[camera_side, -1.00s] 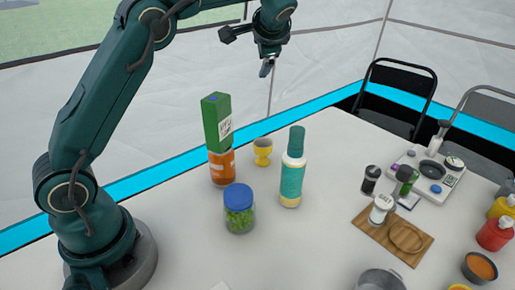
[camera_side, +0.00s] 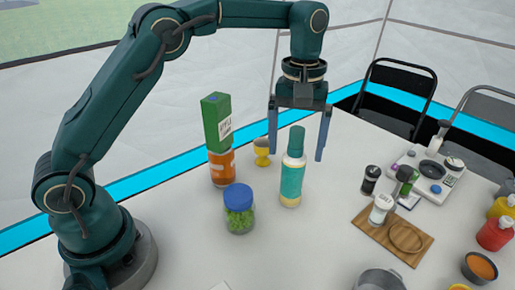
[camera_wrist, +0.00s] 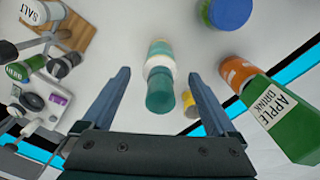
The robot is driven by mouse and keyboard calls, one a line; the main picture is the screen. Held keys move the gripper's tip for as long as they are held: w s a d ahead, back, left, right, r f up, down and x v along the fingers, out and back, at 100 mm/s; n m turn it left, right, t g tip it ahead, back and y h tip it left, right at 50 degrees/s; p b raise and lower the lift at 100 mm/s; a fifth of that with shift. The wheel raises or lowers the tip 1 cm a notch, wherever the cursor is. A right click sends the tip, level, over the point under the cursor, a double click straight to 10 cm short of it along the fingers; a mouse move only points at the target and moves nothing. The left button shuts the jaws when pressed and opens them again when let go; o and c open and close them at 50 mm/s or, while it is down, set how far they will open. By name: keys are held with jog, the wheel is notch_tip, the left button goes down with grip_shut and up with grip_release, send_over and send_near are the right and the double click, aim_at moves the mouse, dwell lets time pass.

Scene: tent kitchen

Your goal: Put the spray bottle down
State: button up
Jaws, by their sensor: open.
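The spray bottle (camera_side: 292,178) has a teal body, a dark green top and a pale yellow base. It stands upright on the white table in the side view. My gripper (camera_side: 299,156) is above it, fingers pointing down and wide open, with one finger to each side of the bottle's top in the picture. In the wrist view the bottle (camera_wrist: 160,82) lies between the two open fingers, with space on both sides. I see no contact with it.
Left of the bottle are a jar with a blue lid (camera_side: 239,210), an orange container (camera_side: 222,168), a green drink carton (camera_side: 216,122) and a yellow egg cup (camera_side: 262,152). A wooden board (camera_side: 380,241) with shakers stands at the right. Bare table lies between board and bottle.

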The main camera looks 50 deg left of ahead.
aim_at(298, 129)
jog(key=shift+f, duration=2.3)
grip_shut()
jog(key=shift+r, duration=0.1)
jog(key=shift+r, duration=4.9)
